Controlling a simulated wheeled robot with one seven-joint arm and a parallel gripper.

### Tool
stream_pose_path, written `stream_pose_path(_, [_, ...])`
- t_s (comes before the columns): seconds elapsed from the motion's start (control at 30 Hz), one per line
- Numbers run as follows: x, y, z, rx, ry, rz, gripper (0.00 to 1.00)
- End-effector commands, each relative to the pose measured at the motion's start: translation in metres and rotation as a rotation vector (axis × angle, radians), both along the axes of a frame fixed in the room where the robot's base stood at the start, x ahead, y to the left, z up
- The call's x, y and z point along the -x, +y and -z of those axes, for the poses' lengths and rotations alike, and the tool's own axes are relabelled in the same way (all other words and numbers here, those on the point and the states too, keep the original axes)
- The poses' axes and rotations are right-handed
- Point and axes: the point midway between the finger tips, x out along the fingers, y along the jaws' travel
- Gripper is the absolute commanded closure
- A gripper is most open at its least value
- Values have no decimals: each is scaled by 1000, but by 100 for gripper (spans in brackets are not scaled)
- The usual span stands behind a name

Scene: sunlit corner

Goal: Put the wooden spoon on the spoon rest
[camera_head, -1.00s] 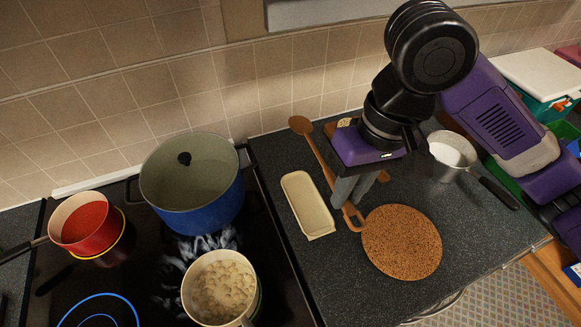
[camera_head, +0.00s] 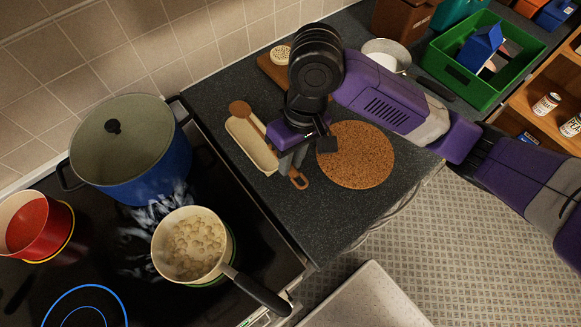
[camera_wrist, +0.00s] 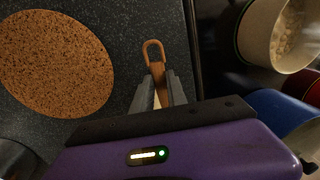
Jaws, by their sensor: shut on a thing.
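The wooden spoon (camera_head: 240,109) is held slantwise, its bowl at the far end of the cream, oblong spoon rest (camera_head: 246,146) and its looped handle end (camera_wrist: 154,48) towards the front. My gripper (camera_head: 290,163) is shut on the handle, just right of the rest's near end. In the wrist view my gripper (camera_wrist: 160,82) has its two fingers on either side of the handle. The spoon crosses over part of the rest; whether it touches the rest I cannot tell. My wrist hides part of the handle.
A round cork mat (camera_head: 355,155) lies right of my gripper. The stove on the left carries a blue pot (camera_head: 150,170), a cream saucepan (camera_head: 165,245) and a red pot (camera_head: 50,235). A wooden board (camera_head: 270,68) and a metal pan (camera_head: 395,50) stand behind.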

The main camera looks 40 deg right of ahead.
Motion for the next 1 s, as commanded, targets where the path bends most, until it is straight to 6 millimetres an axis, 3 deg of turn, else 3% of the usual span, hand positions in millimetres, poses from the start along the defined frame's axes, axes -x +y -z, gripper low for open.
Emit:
stream_pose_path(0.3, [1,0,38,-1,2,2,100])
stream_pose_path(0.6, [0,0,42,0,0,0,100])
stream_pose_path(0.63, [0,0,42,0,1,0,78])
stream_pose_path(0.73, [0,0,42,0,1,0,60])
stream_pose_path(1.0, [0,0,42,0,1,0,60])
